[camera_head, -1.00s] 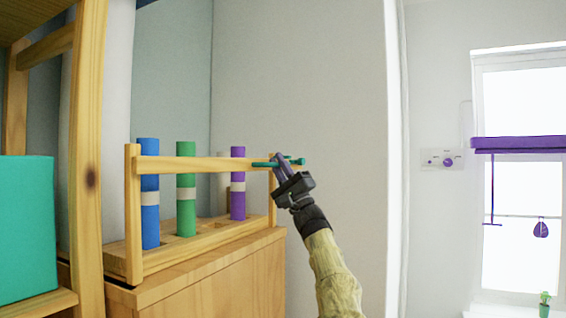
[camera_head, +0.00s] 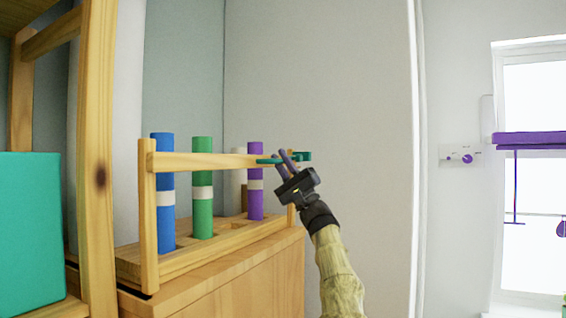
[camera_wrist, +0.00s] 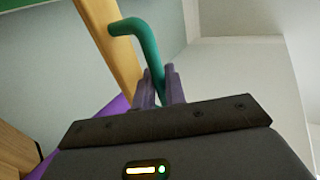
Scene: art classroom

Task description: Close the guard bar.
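The guard bar (camera_head: 215,160) is a wooden bar running across the front of a wooden rack, level near the top of its left post (camera_head: 148,215). Its right end is near the right post (camera_head: 291,215), partly hidden by my gripper; I cannot tell whether it touches. A teal handle (camera_head: 265,161) is at that end, and it shows as a bent rod in the wrist view (camera_wrist: 146,42). My gripper (camera_head: 284,160) has its purple-grey fingers on both sides of the rod, apparently shut on it; the fingers also show in the wrist view (camera_wrist: 160,88).
Blue (camera_head: 163,190), green (camera_head: 202,185) and purple (camera_head: 255,190) rolls stand upright in the rack behind the bar. The rack sits on a wooden cabinet (camera_head: 235,285). A wooden shelf post (camera_head: 97,180) and teal box (camera_head: 28,235) are at left. A wall stands close behind.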

